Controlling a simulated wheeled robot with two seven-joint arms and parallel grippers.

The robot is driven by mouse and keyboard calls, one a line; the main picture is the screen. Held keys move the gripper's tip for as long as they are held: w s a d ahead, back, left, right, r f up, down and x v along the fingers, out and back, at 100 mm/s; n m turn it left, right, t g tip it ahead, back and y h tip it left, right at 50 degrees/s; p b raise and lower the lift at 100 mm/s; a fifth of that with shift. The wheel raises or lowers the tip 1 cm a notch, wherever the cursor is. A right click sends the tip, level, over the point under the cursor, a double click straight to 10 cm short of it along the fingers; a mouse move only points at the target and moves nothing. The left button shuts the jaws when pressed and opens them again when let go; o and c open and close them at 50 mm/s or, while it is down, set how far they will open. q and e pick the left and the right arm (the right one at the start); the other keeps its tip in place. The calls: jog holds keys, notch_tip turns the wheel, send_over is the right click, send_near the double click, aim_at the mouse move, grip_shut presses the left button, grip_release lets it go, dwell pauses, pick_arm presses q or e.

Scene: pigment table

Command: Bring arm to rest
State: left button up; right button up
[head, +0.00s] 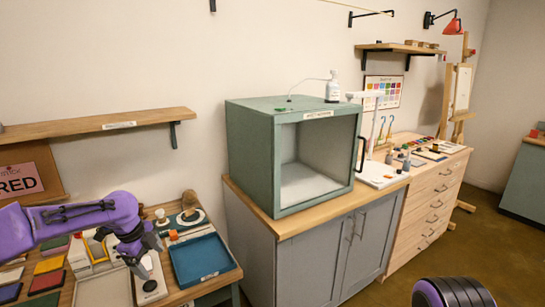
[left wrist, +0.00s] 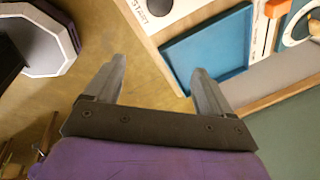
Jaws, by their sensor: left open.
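My left arm (head: 85,215) is purple and reaches in from the left over the low table. My left gripper (head: 143,268) is dark grey and points down, above the table's front part and left of the blue tray (head: 200,259). In the left wrist view, my left gripper (left wrist: 155,72) has its two fingers spread wide with nothing between them. Brown floor shows between the fingers, and the blue tray (left wrist: 208,48) lies beyond the right finger. My right gripper does not show in either view.
Colored blocks (head: 48,265) and small tools crowd the low table around the arm. A wooden shelf (head: 95,125) hangs above it. A green open-fronted cabinet (head: 250,165) stands to the right on a grey cupboard (head: 310,265).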

pick_arm(q)
jog(key=d+f+n+t+h, duration=0.1)
jog(key=d+f+n+t, duration=0.3)
jog(key=d+f+n, duration=0.55)
jog(key=s+f+n+t+y, duration=0.1)
jog(key=s+f+n+y, duration=0.1)
jog(key=s+f+n, duration=0.9)
jog(key=s+a+f+n+g+y, duration=0.1)
jog(key=s+a+f, duration=0.1)
jog(key=s, duration=0.8)
jog(key=s+a+f+n+g+y, duration=0.1)
jog(key=s+f+n, duration=0.1)
jog(key=s, duration=0.9)
jog(key=s+a+f+n+g+y, duration=0.1)
jog(key=s+a+f+n+g, duration=0.1)
jog(key=s, duration=0.9)
jog(key=shift+a+f+y, duration=0.3)
jog(key=shift+f+y, duration=0.1)
jog(key=shift+f, duration=0.25)
